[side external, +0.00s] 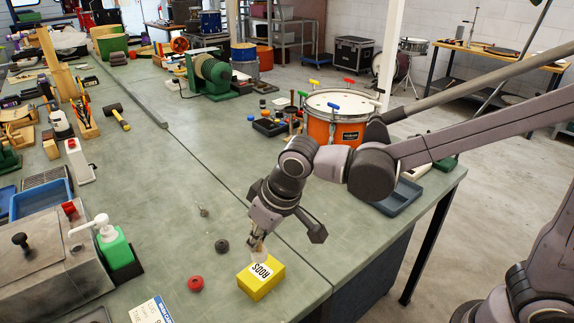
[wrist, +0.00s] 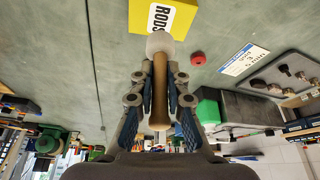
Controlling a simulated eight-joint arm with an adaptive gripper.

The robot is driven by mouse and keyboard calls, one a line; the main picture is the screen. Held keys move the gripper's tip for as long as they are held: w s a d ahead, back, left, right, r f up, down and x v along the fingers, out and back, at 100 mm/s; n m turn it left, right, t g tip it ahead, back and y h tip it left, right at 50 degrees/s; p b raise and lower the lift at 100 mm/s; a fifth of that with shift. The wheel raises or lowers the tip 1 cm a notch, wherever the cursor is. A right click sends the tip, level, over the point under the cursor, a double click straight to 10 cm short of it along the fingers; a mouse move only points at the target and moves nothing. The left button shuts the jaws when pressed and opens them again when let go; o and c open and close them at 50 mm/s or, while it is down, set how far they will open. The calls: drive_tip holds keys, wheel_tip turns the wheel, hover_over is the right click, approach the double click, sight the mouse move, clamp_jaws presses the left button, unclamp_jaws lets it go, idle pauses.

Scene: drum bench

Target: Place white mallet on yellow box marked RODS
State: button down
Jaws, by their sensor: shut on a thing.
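The yellow box (side external: 261,281) marked RODS lies on the green bench top near its front edge, label up. It also shows at the top of the wrist view (wrist: 146,16). The white mallet (wrist: 159,43) has a pale round head and a wooden handle that runs back between the fingers. My gripper (wrist: 160,84) is shut on the mallet's handle. In the side view my gripper (side external: 257,238) is just above the back edge of the box. The mallet's head is small and partly hidden there, and I cannot tell whether it touches the box.
A red knob-like disc (side external: 196,283) and a dark one (side external: 222,246) lie left of the box. A small metal piece (side external: 204,212) lies farther back. A green dispenser bottle (side external: 114,247) stands at the left. An orange drum (side external: 338,120) stands behind my arm. The bench behind the box is mostly clear.

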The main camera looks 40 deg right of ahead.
sight(262, 247)
drive_tip(key=shift+f, duration=1.95)
drive_tip(key=shift+f, duration=0.1)
drive_tip(key=c, duration=1.4)
unclamp_jaws()
drive_tip(key=shift+o, duration=0.2)
drive_tip(key=v, duration=1.2)
drive_tip(key=s+d+f+m+t, duration=0.1)
drive_tip(key=s+d+f, duration=0.1)
drive_tip(key=d, duration=0.8)
drive_tip(key=s+d+f+m+t+h, duration=0.1)
drive_tip(key=s+d, duration=0.3)
drive_tip(key=d, duration=0.6)
drive_tip(key=shift+s+f+m+t, duration=0.15)
drive_tip(key=shift+f+m+t, duration=0.25)
drive_tip(key=shift+f+m, duration=0.35)
